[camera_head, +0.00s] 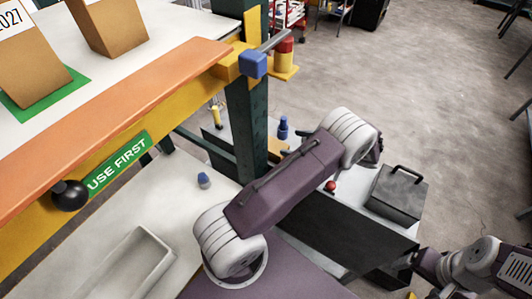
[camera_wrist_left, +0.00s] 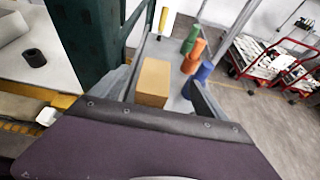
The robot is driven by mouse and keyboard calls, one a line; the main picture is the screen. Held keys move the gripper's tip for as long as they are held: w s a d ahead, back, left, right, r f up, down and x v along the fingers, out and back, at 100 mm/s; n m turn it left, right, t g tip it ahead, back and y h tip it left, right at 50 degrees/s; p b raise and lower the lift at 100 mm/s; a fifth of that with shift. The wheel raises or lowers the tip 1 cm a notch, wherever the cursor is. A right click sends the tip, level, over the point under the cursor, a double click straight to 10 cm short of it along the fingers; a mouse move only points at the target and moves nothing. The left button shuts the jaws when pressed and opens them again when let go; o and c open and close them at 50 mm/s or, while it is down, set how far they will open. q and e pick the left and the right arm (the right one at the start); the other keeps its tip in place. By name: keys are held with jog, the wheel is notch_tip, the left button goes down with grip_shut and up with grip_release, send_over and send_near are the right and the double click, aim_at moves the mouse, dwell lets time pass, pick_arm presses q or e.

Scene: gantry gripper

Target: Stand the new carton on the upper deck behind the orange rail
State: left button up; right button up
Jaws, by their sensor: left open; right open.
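A plain tan carton (camera_wrist_left: 153,82) shows in the left wrist view, on a pale surface. My left gripper (camera_wrist_left: 160,78) is open, its fingers on either side of the carton in that view; I cannot tell how deep the carton sits between them. In the head view my left forearm hides this carton and most of that gripper. The upper deck (camera_head: 165,35) is at upper left, edged by the orange rail (camera_head: 110,105). Two cartons stand on it behind the rail: one (camera_head: 30,75) on a green patch, one (camera_head: 110,25) further back. My right gripper (camera_head: 420,264) is small at lower right, its fingers unclear.
A dark green post (camera_head: 245,125) and a blue block (camera_head: 252,64) stand at the rail's end. A black knob (camera_head: 70,195) sticks out from the rail's front. Coloured cylinders, including an orange one (camera_wrist_left: 194,56), stand beside the carton. A grey toolbox (camera_head: 397,193) is further right.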

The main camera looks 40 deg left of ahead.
aim_at(274, 146)
pick_arm(q)
jog(key=f+b, duration=0.2)
jog(key=f, duration=0.1)
jog(key=shift+d, duration=0.35)
jog(key=shift+a+f, duration=0.25)
jog(key=shift+f, duration=0.05)
jog(key=shift+a, duration=0.35)
jog(key=shift+s+a, duration=0.1)
jog(key=shift+a, duration=0.15)
jog(key=p+x, duration=0.1)
jog(key=x, duration=0.1)
jog(key=shift+a+f, duration=0.2)
jog(key=shift+a, duration=0.15)
jog(key=shift+s+a+p, duration=0.1)
jog(key=shift+a+p, duration=0.25)
jog(key=shift+p, duration=0.1)
jog(key=x, duration=0.1)
jog(key=p+x, duration=0.2)
jog(key=x, duration=0.1)
jog(key=shift+s+r, duration=0.1)
jog(key=shift+s, duration=0.15)
jog(key=shift+a+f, duration=0.25)
jog(key=shift+a, duration=0.05)
jog(key=c, duration=1.8)
pick_arm(e)
jog(key=shift+r, duration=0.3)
